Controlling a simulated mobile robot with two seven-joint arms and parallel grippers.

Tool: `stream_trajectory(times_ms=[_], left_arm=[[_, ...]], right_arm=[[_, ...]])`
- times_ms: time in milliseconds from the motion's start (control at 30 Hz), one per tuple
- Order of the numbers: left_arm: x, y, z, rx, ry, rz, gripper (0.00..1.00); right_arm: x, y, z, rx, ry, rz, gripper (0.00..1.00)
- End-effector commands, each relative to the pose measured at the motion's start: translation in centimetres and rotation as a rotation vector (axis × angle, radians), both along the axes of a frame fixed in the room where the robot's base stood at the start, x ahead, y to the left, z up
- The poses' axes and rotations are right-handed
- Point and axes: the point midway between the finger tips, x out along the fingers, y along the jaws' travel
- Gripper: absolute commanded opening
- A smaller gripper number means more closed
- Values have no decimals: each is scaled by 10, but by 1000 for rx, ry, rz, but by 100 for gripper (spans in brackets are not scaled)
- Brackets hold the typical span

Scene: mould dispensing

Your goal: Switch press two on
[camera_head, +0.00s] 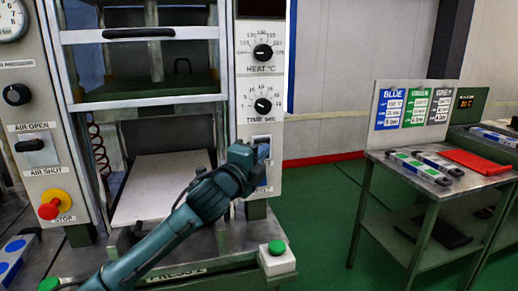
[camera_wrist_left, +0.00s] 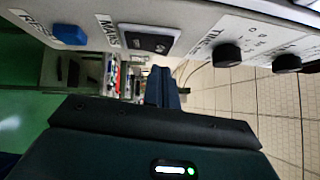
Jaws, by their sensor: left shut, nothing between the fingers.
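Press two, labelled PRESS 2 (camera_head: 176,275), has a control column (camera_head: 262,100) on its right side. In the left wrist view a black rocker switch (camera_wrist_left: 149,43) sits in a pale plate marked MAINS, beside a blue reset button (camera_wrist_left: 69,34). My left gripper (camera_head: 262,152) is at the lower part of the column in the head view and hides most of the switch there. In the wrist view its fingers (camera_wrist_left: 162,88) are together and empty, just off the panel near the switch. I cannot tell whether they touch it, nor the rocker's position. My right gripper is out of view.
The time dial (camera_head: 263,106) and heat dial (camera_head: 263,52) stick out above the gripper. A green button box (camera_head: 277,258) stands at the front right of the press. A red stop button (camera_head: 50,210) is on the left column. A side table (camera_head: 392,166) stands right, with green floor between.

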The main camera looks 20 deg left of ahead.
Motion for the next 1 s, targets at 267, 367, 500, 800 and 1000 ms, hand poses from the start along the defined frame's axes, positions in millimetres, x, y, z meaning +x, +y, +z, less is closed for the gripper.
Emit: stream_trajectory(times_ms=[267, 367, 500, 800, 1000], left_arm=[[14, 10, 2, 0, 0, -1, 0], [14, 10, 2, 0, -1, -1, 0], [14, 10, 2, 0, 0, -1, 0], [19, 13, 14, -35, 56, 0, 0], [19, 13, 4, -33, 49, -1, 0]], right_arm=[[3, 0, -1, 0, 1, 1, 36], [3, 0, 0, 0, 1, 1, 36], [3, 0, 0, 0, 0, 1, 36], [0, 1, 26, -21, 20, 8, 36], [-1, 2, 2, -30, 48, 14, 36]])
